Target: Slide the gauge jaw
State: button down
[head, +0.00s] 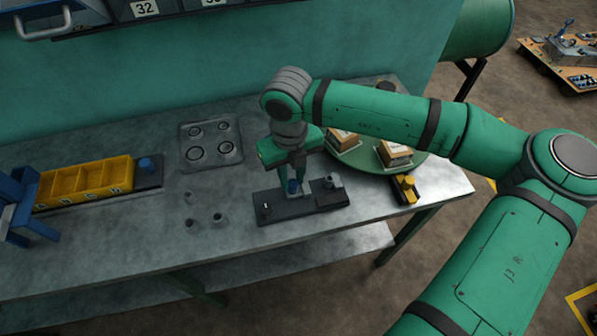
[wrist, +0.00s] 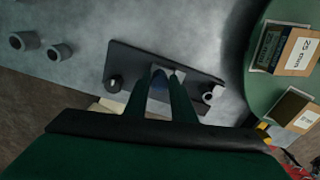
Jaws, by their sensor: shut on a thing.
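The gauge is a dark flat base plate (head: 275,211) on the metal bench, with a short post at its left end and a grey cylinder (head: 328,183) toward its right end. The plate also shows in the wrist view (wrist: 132,60). The gauge jaw, with a blue knob (head: 292,187), sits on the plate between them; blue also shows between the fingers in the wrist view (wrist: 159,84). My gripper (head: 294,182) points down from above and is shut on the jaw's blue knob. The fingers hide much of the jaw, so its exact contact with the cylinder cannot be told.
Several small grey cylinders (head: 218,220) stand left of the gauge. A grey tray with rings (head: 211,158) lies behind them. A green round table (head: 350,155) with boxes is behind right, and a black and yellow block (head: 405,189) is at right. Yellow bins (head: 85,183) stand far left.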

aim_at(290, 181)
jog(key=shift+w+a+r, duration=0.1)
jog(key=shift+a, duration=0.15)
jog(key=c, duration=1.5)
grip_release()
jog(key=shift+d, duration=0.1)
notch_tip(290, 181, up, 11)
jog(key=shift+f, duration=0.1)
